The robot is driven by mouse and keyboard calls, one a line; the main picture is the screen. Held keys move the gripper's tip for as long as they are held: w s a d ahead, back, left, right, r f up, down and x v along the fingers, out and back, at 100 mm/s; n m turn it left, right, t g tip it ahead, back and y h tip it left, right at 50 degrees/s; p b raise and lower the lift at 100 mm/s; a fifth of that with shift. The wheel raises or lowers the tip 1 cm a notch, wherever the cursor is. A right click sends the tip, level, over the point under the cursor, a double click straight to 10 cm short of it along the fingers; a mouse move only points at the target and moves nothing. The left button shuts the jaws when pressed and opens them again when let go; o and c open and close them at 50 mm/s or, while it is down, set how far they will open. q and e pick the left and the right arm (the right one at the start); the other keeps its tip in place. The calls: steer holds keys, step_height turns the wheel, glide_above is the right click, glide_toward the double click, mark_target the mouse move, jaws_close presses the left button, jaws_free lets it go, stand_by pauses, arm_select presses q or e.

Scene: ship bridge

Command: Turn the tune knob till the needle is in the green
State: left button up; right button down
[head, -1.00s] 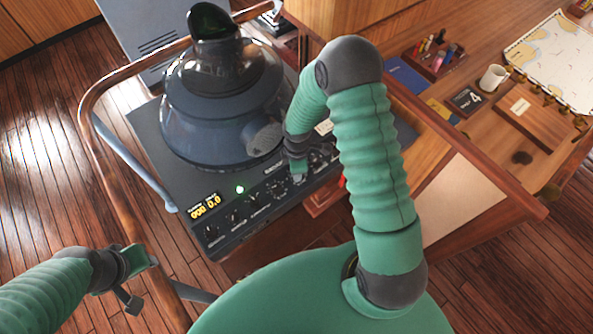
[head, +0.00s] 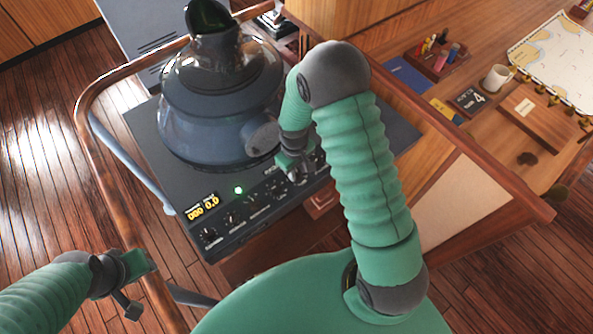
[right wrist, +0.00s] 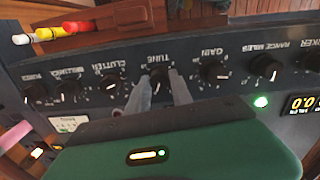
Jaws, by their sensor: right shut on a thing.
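The tune knob (right wrist: 158,78) is a black knob on the dark control panel, under the word TUNE, upside down in the right wrist view. My right gripper (right wrist: 160,90) is shut on it, one grey finger on each side. In the head view my right gripper (head: 295,168) is at the panel's front face, and the knob is mostly hidden there. A small white plate (right wrist: 68,123) shows at the left of the right wrist view; I cannot make out a needle or green band on it. My left gripper (head: 138,280) is at lower left, away from the panel; its jaws are unclear.
The clutter knob (right wrist: 112,85) and gain knob (right wrist: 213,72) flank the tune knob closely. A dark viewing hood (head: 220,100) stands on the console. A wooden handrail (head: 90,100) curves around it. A chart desk (head: 480,140) with a mug (head: 496,78) is at right.

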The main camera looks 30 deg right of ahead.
steer(key=m, duration=0.5)
steer(key=shift+w+r+m, duration=0.1)
steer(key=shift+w+m, duration=0.15)
steer(key=shift+m, duration=0.05)
steer(key=m, duration=0.6)
steer(key=shift+d, duration=0.1)
stand_by(0.3)
steer(key=c, duration=1.1)
jaws_free()
steer(key=shift+c, duration=0.2)
